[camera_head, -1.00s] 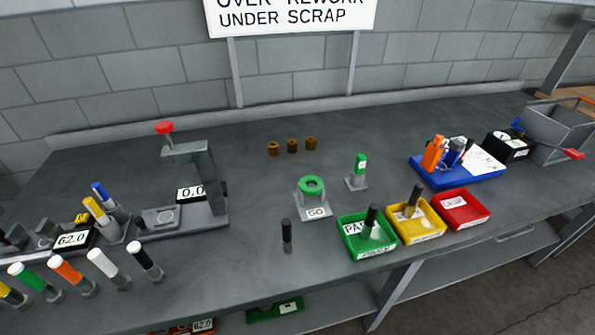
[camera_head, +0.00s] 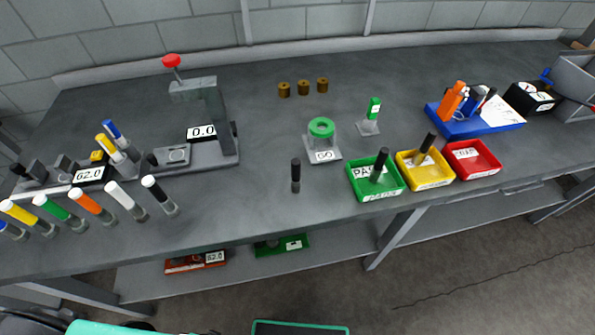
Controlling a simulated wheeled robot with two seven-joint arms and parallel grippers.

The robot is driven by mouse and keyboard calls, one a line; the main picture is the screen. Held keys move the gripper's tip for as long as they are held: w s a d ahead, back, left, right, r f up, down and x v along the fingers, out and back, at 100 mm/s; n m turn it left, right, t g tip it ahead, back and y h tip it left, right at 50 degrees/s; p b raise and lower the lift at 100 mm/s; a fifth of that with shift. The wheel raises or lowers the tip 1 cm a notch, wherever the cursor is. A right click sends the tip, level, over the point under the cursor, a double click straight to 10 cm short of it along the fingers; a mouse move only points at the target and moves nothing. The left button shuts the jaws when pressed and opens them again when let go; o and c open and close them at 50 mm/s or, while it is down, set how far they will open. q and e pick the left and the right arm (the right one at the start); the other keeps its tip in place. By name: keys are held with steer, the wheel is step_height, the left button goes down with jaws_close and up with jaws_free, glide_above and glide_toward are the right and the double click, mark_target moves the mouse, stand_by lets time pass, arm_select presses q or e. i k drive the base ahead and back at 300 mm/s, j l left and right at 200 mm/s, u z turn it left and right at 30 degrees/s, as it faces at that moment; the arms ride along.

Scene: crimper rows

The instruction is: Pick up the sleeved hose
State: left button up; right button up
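A short dark upright cylinder (camera_head: 296,176) with a black upper part and a greyer lower part stands alone on the grey bench, left of the green tray. It looks like a hose with a sleeve, but I cannot be sure. Similar dark cylinders stand in the green tray (camera_head: 395,190) and the yellow tray (camera_head: 443,176). Neither of my grippers can be made out. Only dark and teal-edged shapes show at the bottom edge, and nothing is seen touching the cylinder.
A press with a red knob (camera_head: 171,61) stands at the back left. Several coloured-cap cylinders line the bench's front left. A green ring gauge (camera_head: 321,128) marked GO stands behind the cylinder. A red tray (camera_head: 473,160) and a blue tray (camera_head: 510,117) are at right. Bench around the cylinder is clear.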

mark_target(296, 162)
steer(key=k+l+z, duration=0.55)
steer(key=k+z, duration=0.15)
